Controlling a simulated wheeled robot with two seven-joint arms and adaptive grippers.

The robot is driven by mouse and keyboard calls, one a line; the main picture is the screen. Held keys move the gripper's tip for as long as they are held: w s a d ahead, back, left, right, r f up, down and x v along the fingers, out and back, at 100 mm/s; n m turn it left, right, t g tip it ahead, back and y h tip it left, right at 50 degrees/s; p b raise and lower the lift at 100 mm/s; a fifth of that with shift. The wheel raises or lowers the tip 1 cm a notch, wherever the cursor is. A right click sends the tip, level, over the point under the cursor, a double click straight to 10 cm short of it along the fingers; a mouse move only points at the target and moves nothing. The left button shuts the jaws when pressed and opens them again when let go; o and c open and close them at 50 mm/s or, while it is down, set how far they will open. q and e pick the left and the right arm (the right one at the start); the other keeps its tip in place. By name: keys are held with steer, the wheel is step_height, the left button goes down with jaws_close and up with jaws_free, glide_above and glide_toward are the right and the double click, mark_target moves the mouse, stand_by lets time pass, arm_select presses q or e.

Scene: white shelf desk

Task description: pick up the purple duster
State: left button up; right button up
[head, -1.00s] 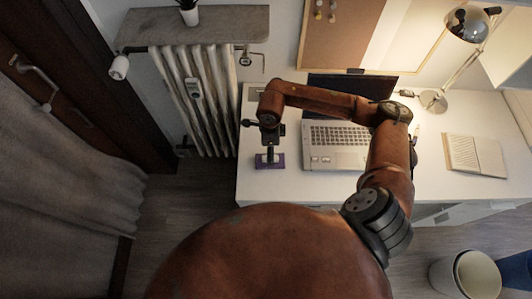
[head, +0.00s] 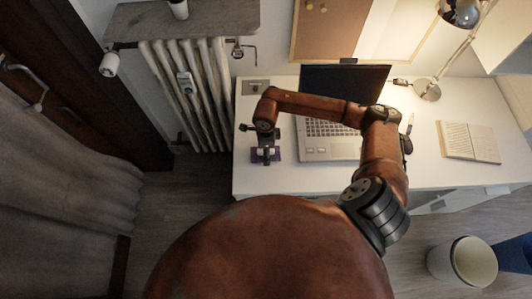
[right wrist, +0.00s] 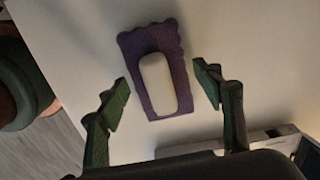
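The purple duster (head: 278,156) lies on the white desk near its left front corner, partly hidden under my right gripper in the head view. In the right wrist view the duster (right wrist: 178,68) is a purple pad with scalloped ends and a pale rounded block (right wrist: 158,84) on top. My right gripper (head: 265,154) is above it, pointing down. Its two fingers (right wrist: 160,98) are spread on either side of the duster, apart from it, with nothing held. My left gripper is not in view.
A laptop (head: 331,147) stands open on the desk just right of the duster. An open notebook (head: 468,142) and a lamp (head: 432,87) are farther right. A radiator (head: 187,95) stands left of the desk. A bin (head: 462,261) is on the floor at lower right.

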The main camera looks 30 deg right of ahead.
steer(key=c, duration=1)
steer(key=shift+r, duration=0.15)
steer(key=shift+r, duration=0.25)
step_height(320, 180, up, 2)
steer(key=shift+r, duration=0.1)
steer(key=s+a+r+p, duration=0.1)
steer(key=s+r, duration=0.9)
steer(key=s, duration=0.4)
steer(key=shift+a, duration=0.3)
